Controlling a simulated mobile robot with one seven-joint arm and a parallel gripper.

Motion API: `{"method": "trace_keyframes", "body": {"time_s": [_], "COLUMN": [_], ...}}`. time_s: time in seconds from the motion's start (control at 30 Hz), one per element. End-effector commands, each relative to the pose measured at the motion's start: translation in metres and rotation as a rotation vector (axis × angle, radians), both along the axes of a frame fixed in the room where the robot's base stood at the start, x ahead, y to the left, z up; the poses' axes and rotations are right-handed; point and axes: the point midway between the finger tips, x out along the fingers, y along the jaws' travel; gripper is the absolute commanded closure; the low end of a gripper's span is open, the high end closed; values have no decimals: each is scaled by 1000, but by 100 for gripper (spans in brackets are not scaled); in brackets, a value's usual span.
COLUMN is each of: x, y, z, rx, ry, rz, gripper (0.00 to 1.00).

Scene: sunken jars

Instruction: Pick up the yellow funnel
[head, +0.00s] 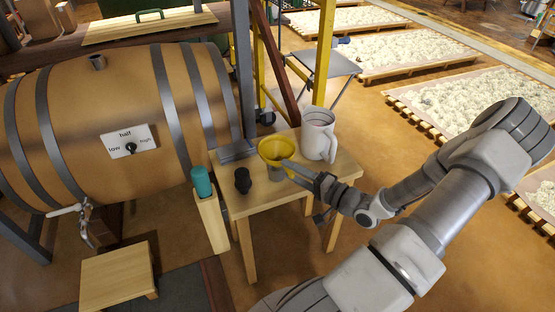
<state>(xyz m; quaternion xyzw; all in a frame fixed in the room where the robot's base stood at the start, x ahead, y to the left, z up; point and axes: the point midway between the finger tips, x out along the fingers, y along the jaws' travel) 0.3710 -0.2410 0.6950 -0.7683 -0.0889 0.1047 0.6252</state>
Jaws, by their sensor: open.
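The yellow funnel (274,149) is on the small wooden table, wide mouth up, over a grey part that may be its spout or a holder. My gripper (291,168) reaches in from the right with its fingertips close to the funnel's right side. The jaws are open. I cannot tell whether a finger touches the funnel. The funnel's lower right side is partly hidden by my gripper.
A white jug (318,136) stands right behind the funnel. A dark knob-like object (242,181) is at the table's front left, and a flat grey block (236,151) behind it. A teal-topped post (202,182) stands left of the wooden table (270,198). A large barrel (70,130) fills the left.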

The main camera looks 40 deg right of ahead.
Motion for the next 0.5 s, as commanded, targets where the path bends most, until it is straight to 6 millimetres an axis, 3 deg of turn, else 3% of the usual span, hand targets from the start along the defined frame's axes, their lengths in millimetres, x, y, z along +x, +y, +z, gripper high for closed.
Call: {"method": "trace_keyframes", "body": {"time_s": [0.1,0.37,0.5], "x": [10,12,12], "y": [3,4,3], "z": [-1,0,0], "rx": [-1,0,0], "ry": [-1,0,0], "rz": [1,1,0], "gripper": [43,45,70]}}
